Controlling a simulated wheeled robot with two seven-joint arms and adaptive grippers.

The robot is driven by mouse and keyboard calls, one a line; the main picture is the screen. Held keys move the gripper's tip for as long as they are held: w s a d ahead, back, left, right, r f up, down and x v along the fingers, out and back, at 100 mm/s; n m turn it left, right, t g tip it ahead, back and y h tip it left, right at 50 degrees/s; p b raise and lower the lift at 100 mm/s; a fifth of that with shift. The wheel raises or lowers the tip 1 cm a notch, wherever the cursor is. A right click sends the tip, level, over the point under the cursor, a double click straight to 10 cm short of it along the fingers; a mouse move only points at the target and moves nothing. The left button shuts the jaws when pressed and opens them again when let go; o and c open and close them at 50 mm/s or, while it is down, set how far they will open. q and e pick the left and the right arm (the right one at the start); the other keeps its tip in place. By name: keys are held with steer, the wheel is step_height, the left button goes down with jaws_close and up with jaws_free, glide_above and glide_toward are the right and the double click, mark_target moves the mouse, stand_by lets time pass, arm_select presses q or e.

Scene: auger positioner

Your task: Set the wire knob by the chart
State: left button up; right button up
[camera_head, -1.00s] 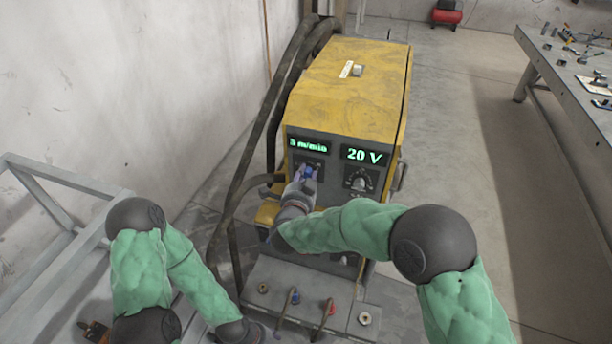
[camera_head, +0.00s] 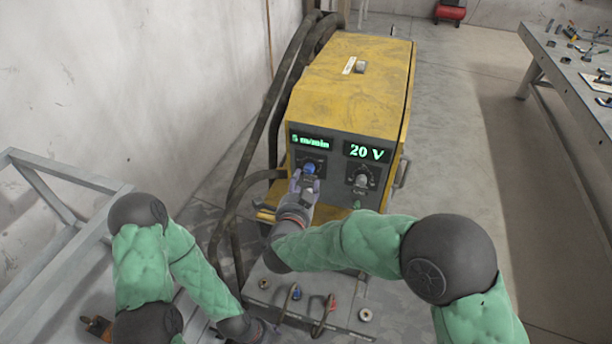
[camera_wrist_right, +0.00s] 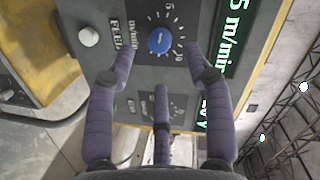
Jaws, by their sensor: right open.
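The blue wire knob (camera_head: 309,168) is on the left of the welding machine's front panel, below a green display (camera_head: 311,143) reading 5 m/min. In the right wrist view the knob (camera_wrist_right: 160,40) has a white pointer line and a printed scale around it. My right gripper (camera_head: 304,184) is open in front of the knob. In the wrist view its fingers (camera_wrist_right: 160,65) are spread with clear gaps to the knob, nothing held. My left gripper (camera_head: 264,333) is mostly cut off at the bottom edge. I cannot make out a chart.
A second knob (camera_head: 361,181) sits to the right under a 20 V display (camera_head: 367,152). Dark cables (camera_head: 282,90) run along the machine's left side. A grey frame (camera_head: 60,175) stands at left, and a workbench (camera_head: 570,75) with tools at right.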

steer(key=v, duration=0.6)
stand_by(0.4)
steer(key=s+d+f+n+g+y, duration=0.15)
steer(key=d+f+n+g, duration=0.25)
steer(key=f, duration=0.9)
steer(key=s+d+f+n+g+y, duration=0.1)
steer(key=d+f+n+g+y, duration=0.2)
steer(key=f, duration=1)
steer(key=s+d+f+n+g+y, duration=0.1)
steer(key=s+f+g, duration=0.3)
steer(key=s, duration=0.6)
steer(key=s+d+f+n+g+y, duration=0.1)
steer(key=s+d+f+n+g, duration=0.2)
steer(key=s+f, duration=0.6)
steer(key=shift+s+d+f+n+g, duration=0.2)
steer(key=shift+s+d+n+g, duration=0.15)
steer(key=shift+s+g, duration=0.35)
steer(key=shift+w, duration=0.15)
